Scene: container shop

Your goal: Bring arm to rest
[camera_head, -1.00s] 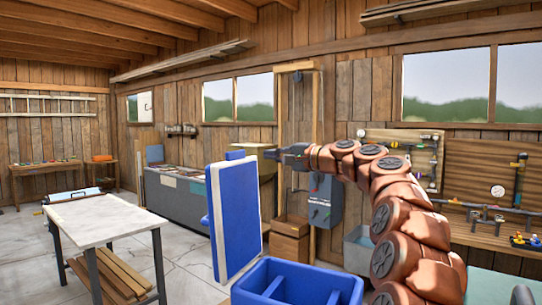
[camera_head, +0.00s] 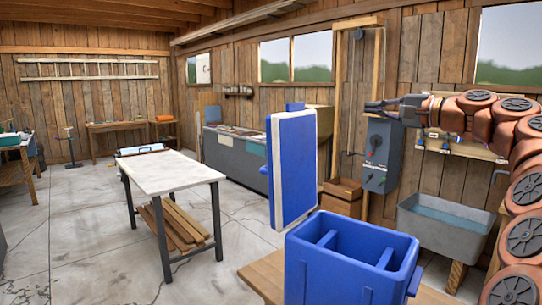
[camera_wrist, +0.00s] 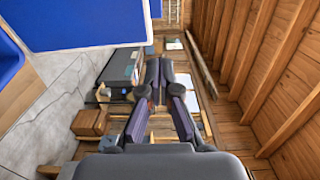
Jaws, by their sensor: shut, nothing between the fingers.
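My gripper (camera_head: 372,106) is at the end of my arm, raised at the right of the head view, in front of a wooden post and grey switch box. It points left in that picture. In the wrist view my gripper (camera_wrist: 166,72) shows its dark fingers drawn together at the tips, with nothing held. It appears apart from the blue cooler lid (camera_head: 293,170), which stands upright left of it. The blue lid also fills the top left of the wrist view (camera_wrist: 85,20).
The open blue cooler (camera_head: 330,275) stands on a wooden surface in front. A white-topped table (camera_head: 172,172) is at the left, with open floor around it. The grey switch box (camera_head: 382,155) and a water trough (camera_head: 445,226) are at the right.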

